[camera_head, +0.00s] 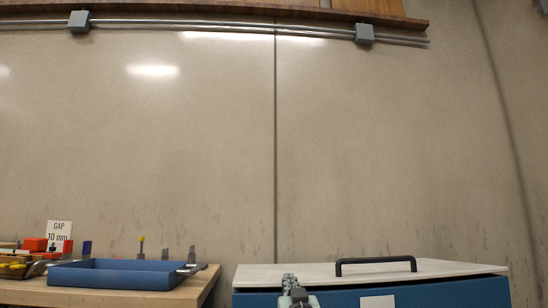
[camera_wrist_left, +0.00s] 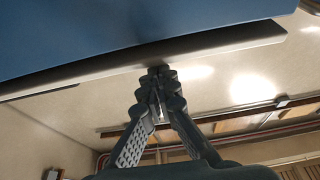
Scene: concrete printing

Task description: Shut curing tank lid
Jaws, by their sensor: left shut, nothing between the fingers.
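The curing tank (camera_head: 440,294) is a blue box at the lower right of the head view, with a small white label on its front. Its pale lid (camera_head: 300,272) lies nearly flat over the top and carries a black bar handle (camera_head: 376,261). A dark line runs under the lid's front edge at the right; I cannot tell whether a gap is left there. My left gripper (camera_head: 293,284) is at the tank's front edge, left of the handle. In the left wrist view its fingers (camera_wrist_left: 160,74) are shut and empty, with the tips close to the lid's edge (camera_wrist_left: 200,45); contact is unclear. My right gripper is out of view.
A wooden table (camera_head: 190,293) stands left of the tank, with a blue tray (camera_head: 115,276), a "GAP 10 mm" sign (camera_head: 59,232) and several small tools and blocks. A narrow gap separates table and tank. A plain concrete wall (camera_head: 380,150) stands behind.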

